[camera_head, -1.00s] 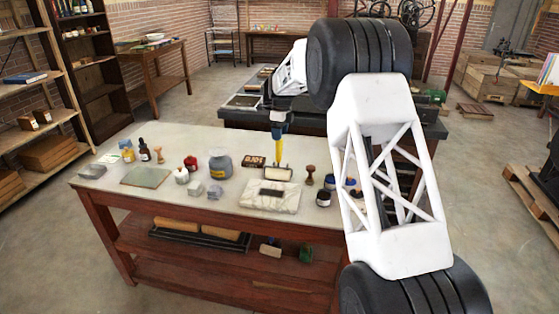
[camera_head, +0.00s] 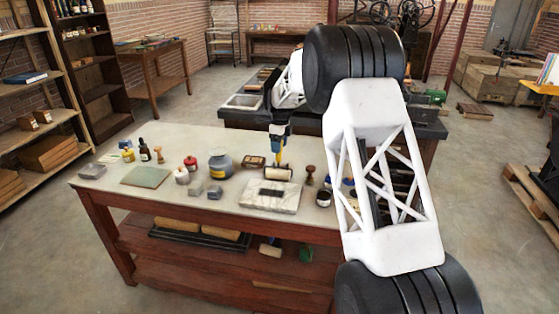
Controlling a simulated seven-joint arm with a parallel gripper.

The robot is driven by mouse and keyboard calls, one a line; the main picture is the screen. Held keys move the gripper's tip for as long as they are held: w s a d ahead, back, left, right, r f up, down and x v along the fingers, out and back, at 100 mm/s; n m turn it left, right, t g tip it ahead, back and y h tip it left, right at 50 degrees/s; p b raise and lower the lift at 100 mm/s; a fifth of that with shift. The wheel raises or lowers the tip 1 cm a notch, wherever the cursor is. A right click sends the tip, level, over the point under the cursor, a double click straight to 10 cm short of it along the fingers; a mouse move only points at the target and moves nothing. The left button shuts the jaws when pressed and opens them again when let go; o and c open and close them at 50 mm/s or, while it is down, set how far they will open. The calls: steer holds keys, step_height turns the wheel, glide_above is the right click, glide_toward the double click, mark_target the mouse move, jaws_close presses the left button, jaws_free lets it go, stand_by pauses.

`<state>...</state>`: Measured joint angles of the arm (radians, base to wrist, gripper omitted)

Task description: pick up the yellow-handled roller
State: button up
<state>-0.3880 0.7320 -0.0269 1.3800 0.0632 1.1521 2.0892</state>
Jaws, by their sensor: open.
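The yellow-handled roller stands near the back of the worktable, its handle upright and its pale cylinder (camera_head: 278,174) low, just behind a marble slab (camera_head: 284,203). My gripper (camera_head: 279,148) is open and points down from above, at the upper part of the yellow handle. It hides part of the handle. The jaws are too small to tell whether they touch it.
The worktable (camera_head: 110,181) holds a grey jar (camera_head: 220,163), a red-capped jar (camera_head: 190,164), a dark-lettered block (camera_head: 253,162), a wooden stamp (camera_head: 310,175) and a green plate (camera_head: 146,177). My arm hides the table's right end.

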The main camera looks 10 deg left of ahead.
steer(key=shift+f, duration=0.15)
stand_by(0.3)
steer(key=c, duration=0.9)
steer(key=shift+r, duration=0.25)
steer(key=shift+c, duration=0.2)
steer(key=shift+r, duration=1.3)
steer(key=shift+s+r, duration=0.1)
steer(key=shift+r, duration=0.2)
steer(key=s+d, duration=0.3)
steer(key=s, duration=0.4)
steer(key=s+d+r, duration=0.1)
steer(key=s+d, duration=0.2)
steer(key=s, duration=0.4)
steer(key=shift+s+r, duration=0.2)
steer(key=shift+s, duration=0.1)
